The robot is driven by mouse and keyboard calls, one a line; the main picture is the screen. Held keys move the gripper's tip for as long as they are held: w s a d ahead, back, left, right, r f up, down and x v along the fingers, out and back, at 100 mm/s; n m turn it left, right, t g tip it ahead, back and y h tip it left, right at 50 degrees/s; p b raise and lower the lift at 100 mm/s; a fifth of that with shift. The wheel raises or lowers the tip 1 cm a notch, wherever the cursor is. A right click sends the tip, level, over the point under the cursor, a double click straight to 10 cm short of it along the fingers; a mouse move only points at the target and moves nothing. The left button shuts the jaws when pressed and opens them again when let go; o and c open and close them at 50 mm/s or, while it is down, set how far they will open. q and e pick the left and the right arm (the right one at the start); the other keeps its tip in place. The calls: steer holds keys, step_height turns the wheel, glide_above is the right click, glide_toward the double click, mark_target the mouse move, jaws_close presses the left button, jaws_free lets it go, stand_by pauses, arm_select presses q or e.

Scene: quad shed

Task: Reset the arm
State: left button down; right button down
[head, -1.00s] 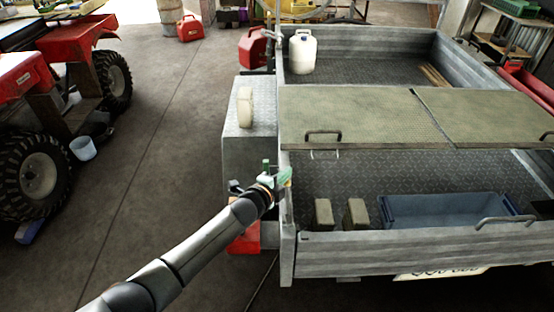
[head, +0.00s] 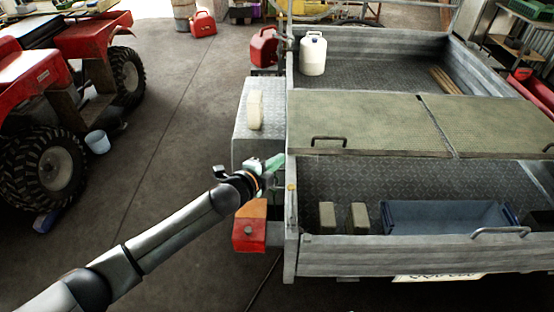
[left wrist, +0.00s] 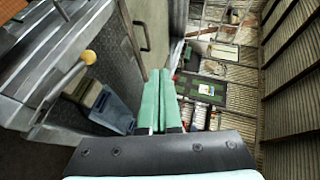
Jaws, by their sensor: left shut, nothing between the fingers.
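My left arm reaches in from the lower left of the head view. Its gripper (head: 272,164) is beside the near left corner of the grey metal trailer (head: 370,255), just outside its side wall. In the left wrist view its two green fingers (left wrist: 162,98) lie side by side, shut and empty. The trailer's side wall shows to the left of the fingers there. My right gripper is in neither view.
The trailer holds a blue bin (head: 440,216), two small tan blocks (head: 327,217) and a white jug (head: 312,54). Olive lid panels (head: 370,122) cover its middle. A red quad (head: 50,130) stands at left.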

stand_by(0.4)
arm_select(q)
steer(key=s+a+f+n+g, duration=0.1)
steer(key=s+a+f+n, duration=0.1)
steer(key=s+f+n, duration=1)
steer(key=s+a+f+n+g+y, duration=0.1)
steer(key=s+a+f+n+y, duration=0.1)
steer(key=s+a, duration=0.4)
steer(key=s+a+f+n+g+y, duration=0.1)
steer(key=s+a+f+n, duration=0.3)
steer(key=s, duration=1.1)
steer(key=a+n+y, duration=0.1)
steer(key=a+n, duration=0.1)
steer(key=a, duration=0.1)
steer(key=shift+f+y, duration=0.3)
steer(key=shift+y, duration=0.1)
steer(key=shift+w+d, duration=0.1)
